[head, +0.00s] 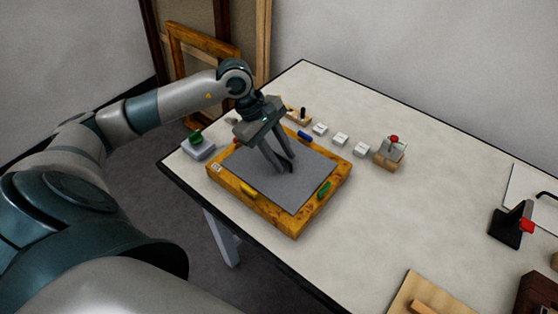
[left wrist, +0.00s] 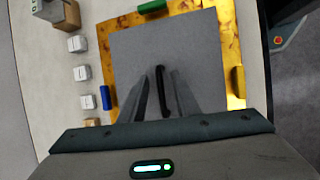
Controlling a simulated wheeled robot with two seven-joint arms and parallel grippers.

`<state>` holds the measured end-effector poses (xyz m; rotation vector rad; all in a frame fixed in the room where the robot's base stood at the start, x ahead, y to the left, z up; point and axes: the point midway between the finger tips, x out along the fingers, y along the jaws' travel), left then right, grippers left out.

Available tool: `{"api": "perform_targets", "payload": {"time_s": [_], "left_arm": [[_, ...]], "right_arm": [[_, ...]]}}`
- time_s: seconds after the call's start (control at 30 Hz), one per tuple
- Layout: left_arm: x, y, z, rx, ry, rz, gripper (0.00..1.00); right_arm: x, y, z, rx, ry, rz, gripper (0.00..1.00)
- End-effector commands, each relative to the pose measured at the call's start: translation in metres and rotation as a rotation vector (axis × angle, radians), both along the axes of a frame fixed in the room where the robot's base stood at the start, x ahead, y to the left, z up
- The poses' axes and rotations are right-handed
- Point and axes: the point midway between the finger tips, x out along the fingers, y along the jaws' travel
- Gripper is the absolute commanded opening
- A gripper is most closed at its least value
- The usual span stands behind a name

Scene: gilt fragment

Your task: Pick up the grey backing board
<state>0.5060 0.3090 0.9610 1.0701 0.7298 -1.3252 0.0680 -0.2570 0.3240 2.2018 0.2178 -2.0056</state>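The grey backing board (head: 303,190) lies flat in a yellow-gold, burl-patterned frame (head: 297,226) at the table's left end. It fills the middle of the left wrist view (left wrist: 205,52), with the frame around it. A black handle (left wrist: 163,88) stands at the board's middle. My left gripper (head: 284,170) points down over the board, its fingers on either side of the handle. The fingers look apart, with gaps beside the handle; they partly hide it in the head view. My right gripper is not in view.
Blue (head: 305,136), yellow (head: 249,190) and green (head: 324,189) clips sit on the frame's edges. Several white blocks (head: 341,139) and a red-knobbed device (head: 393,147) stand behind it. A green-knobbed grey box (head: 198,147) is near the left edge. The table's middle is clear.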

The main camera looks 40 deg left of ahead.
Motion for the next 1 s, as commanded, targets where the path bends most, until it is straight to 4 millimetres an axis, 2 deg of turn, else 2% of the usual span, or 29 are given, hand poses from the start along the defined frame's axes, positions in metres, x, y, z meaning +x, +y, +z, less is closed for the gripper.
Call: {"api": "perform_targets", "payload": {"time_s": [0.37,0.4,0.5,0.53,1.0], "left_arm": [[0.0001,0.0003,0.0001,0.000,-0.001,0.000,0.29],[0.0001,0.0003,0.0002,0.000,0.000,0.000,0.27],[0.0001,0.0003,0.0002,0.000,-0.001,0.000,0.03],[0.0001,0.0003,0.0002,0.000,0.000,0.000,0.00],[0.0008,0.0004,0.0035,0.000,-0.002,0.000,0.00]], "right_arm": [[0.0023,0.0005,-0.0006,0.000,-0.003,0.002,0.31],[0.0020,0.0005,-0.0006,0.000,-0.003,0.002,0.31],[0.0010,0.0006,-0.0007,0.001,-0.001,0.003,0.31],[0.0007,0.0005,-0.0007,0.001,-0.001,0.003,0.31],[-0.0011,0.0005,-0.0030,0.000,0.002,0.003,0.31]]}}
